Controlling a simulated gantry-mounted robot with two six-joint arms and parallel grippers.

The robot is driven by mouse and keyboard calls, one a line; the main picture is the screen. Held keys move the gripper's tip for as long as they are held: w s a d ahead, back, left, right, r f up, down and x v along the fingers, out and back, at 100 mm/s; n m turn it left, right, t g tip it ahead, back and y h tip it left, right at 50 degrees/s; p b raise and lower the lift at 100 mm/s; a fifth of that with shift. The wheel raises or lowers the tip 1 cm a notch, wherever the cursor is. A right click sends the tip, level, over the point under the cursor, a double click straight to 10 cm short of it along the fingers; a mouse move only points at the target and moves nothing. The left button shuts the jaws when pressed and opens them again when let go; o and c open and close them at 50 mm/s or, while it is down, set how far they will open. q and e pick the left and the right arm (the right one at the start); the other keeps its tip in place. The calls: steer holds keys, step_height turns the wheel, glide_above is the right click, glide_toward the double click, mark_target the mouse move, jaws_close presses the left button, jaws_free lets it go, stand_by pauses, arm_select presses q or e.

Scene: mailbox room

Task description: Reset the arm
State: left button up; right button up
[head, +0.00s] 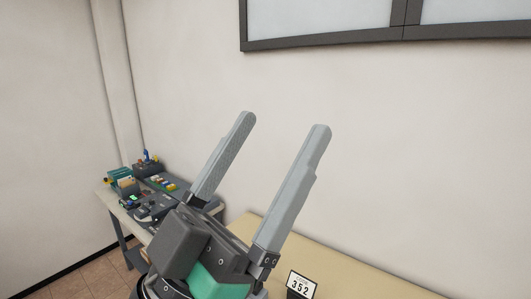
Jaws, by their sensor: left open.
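My left gripper (284,123) is in the middle of the head view, raised with its two long grey fingers pointing up. The fingers stand wide apart with nothing between them but a view of the bare wall. The gripper is open and empty. Its dark body covers part of the tables behind it. My right gripper does not show in this view.
A side table at the left holds a green box (121,174) and several small items. A dark-framed window (325,42) is above. The wall (190,70) is bare.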

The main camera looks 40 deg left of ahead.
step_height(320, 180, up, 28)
steer(key=p, duration=2.7)
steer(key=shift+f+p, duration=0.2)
steer(key=shift+p, duration=0.15)
